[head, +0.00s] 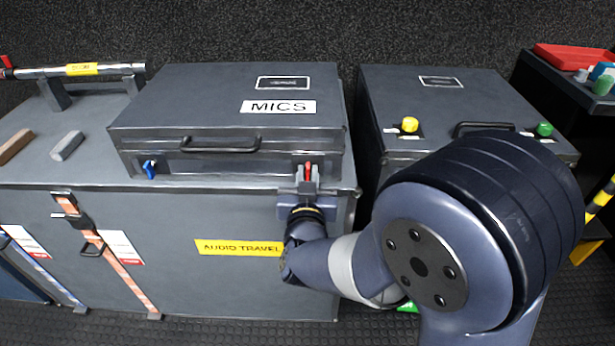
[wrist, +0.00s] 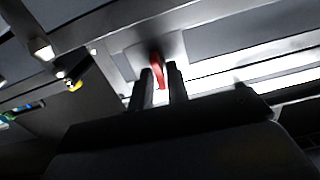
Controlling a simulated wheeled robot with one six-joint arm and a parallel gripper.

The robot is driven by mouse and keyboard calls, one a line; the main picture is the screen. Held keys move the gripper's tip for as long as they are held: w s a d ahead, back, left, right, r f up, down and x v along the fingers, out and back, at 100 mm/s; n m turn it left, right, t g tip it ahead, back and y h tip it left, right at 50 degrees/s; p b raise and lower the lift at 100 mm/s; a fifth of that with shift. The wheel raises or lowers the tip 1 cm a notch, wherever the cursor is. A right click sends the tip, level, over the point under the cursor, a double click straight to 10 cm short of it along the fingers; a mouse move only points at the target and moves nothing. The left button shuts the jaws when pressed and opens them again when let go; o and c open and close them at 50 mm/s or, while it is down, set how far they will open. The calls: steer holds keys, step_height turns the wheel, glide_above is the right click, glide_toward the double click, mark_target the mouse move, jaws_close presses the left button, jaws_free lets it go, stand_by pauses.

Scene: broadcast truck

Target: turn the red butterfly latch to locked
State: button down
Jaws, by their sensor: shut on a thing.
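The red butterfly latch (head: 308,169) is on the front right of the grey case labelled MICS (head: 220,100). My gripper (head: 308,186) reaches it from the front, with its fingers at the latch. In the wrist view the red latch (wrist: 158,70) shows between the two dark fingers of my gripper (wrist: 160,84), which are closed on it. The red wing stands roughly upright in the head view. The fingers and wrist hide its lower part.
A blue latch (head: 149,169) is on the case's front left. A black handle (head: 220,147) lies between the latches. A second case (head: 440,100) with yellow and green knobs stands to the right. The MICS case rests on a larger trunk (head: 200,285) with an orange strap.

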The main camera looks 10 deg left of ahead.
steer(key=m+b, duration=0.1)
steer(key=b, duration=0.1)
steer(key=m+b, duration=0.2)
steer(key=shift+d+f, duration=0.1)
steer(key=shift+f, duration=0.2)
steer(key=shift+d+m+b, duration=0.1)
steer(key=shift+m+b, duration=5.9)
steer(key=shift+m, duration=1.2)
steer(key=c, duration=1.6)
jaws_free()
steer(key=shift+o, duration=0.2)
